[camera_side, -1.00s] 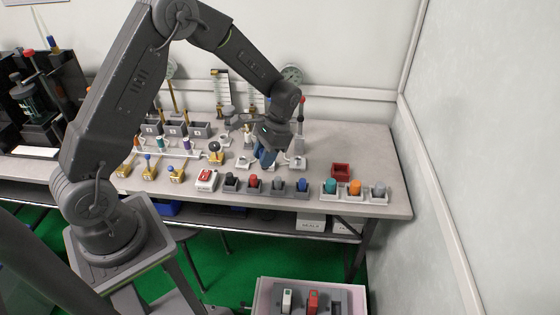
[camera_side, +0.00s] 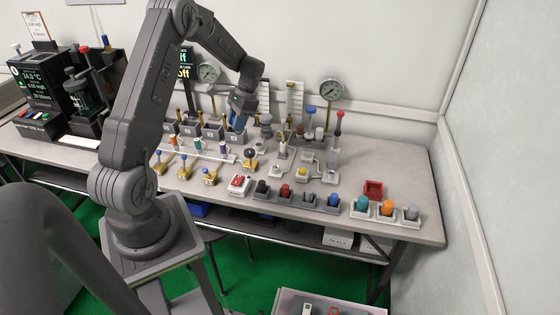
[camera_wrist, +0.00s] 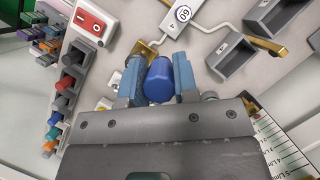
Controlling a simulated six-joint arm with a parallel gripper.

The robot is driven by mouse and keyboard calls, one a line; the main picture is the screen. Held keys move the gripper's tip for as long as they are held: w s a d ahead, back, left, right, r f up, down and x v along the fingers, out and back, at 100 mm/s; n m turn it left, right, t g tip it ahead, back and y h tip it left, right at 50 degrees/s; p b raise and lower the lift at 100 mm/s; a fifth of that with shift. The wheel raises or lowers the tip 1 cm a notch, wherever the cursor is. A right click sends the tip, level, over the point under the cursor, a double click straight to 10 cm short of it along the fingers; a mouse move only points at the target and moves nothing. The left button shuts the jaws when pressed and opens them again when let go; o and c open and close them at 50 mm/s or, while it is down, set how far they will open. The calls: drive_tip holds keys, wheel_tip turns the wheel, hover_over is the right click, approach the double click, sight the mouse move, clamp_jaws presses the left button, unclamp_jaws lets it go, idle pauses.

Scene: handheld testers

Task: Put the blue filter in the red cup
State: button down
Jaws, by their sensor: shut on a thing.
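My gripper (camera_wrist: 158,84) has blue fingers and is shut on the blue filter (camera_wrist: 159,82), a blue cylinder between the fingertips in the wrist view. In the side view my gripper (camera_side: 238,122) is raised over the back left of the bench, near the grey numbered bins; the filter cannot be told from the blue fingers there. The red cup (camera_side: 373,187) appears as a small open square red container at the right end of the bench, behind the teal and orange pieces. My gripper is well to its left.
Grey bins (camera_side: 211,132) stand below and beside my gripper. A row of holders with coloured pieces (camera_side: 286,192) lines the front edge, beside a red-and-white switch box (camera_side: 239,184). Tall gauges (camera_side: 331,89) and rods stand at the back.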

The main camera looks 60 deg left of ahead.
drive_tip(key=shift+s+a, duration=0.25)
drive_tip(key=shift+a, duration=0.25)
drive_tip(key=shift+w+f, duration=0.2)
drive_tip(key=w+d+f, duration=0.1)
drive_tip(key=w+f, duration=0.1)
drive_tip(key=w, duration=0.1)
drive_tip(key=w+d+f, duration=0.2)
drive_tip(key=w, duration=0.1)
drive_tip(key=w+d+f, duration=0.2)
drive_tip(key=w, duration=0.1)
drive_tip(key=shift+w+d+f, duration=0.2)
drive_tip(key=shift+w+f, duration=0.05)
drive_tip(key=shift+f, duration=2)
drive_tip(key=shift+f, duration=0.1)
drive_tip(key=c, duration=0.9)
unclamp_jaws()
